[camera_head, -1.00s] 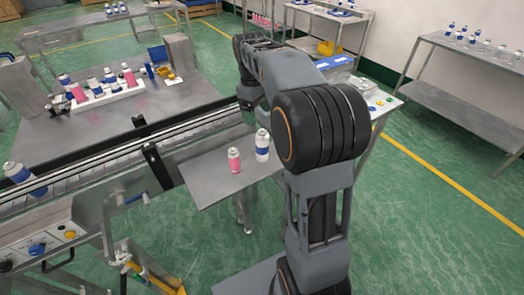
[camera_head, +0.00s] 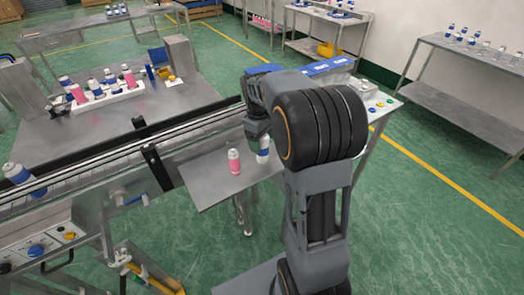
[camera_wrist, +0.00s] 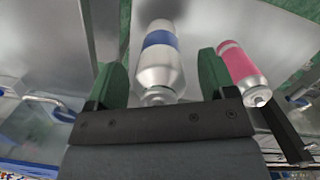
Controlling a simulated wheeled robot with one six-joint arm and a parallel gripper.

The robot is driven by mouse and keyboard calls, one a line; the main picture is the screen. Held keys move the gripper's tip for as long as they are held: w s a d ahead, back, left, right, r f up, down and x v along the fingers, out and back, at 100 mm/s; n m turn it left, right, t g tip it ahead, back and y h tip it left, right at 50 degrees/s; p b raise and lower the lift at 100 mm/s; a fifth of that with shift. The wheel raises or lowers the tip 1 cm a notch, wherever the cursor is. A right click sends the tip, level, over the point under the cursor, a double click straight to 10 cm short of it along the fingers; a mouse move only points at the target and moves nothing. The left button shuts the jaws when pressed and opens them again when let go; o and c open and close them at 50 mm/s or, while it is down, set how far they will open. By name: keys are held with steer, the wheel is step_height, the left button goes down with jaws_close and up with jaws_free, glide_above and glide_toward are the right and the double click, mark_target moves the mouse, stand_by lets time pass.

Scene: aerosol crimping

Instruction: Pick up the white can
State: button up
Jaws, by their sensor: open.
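The white can with a blue band (camera_head: 263,152) stands upright on the small metal table beside the conveyor. In the head view its top is hidden behind my gripper (camera_head: 257,138). In the wrist view the white can (camera_wrist: 161,62) lies between the two green fingers of my gripper (camera_wrist: 163,82), with gaps beside it. The fingers are open. I cannot tell whether either finger touches the can.
A pink can (camera_head: 234,161) stands close to the left of the white can; it also shows right of the right finger in the wrist view (camera_wrist: 242,70). The conveyor (camera_head: 110,165) runs along the small table's (camera_head: 215,185) left side. A white rack (camera_head: 108,98) holds several cans farther back.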

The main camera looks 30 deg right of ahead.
steer(key=c, duration=1.2)
steer(key=shift+r, duration=0.1)
steer(key=shift+c, duration=0.2)
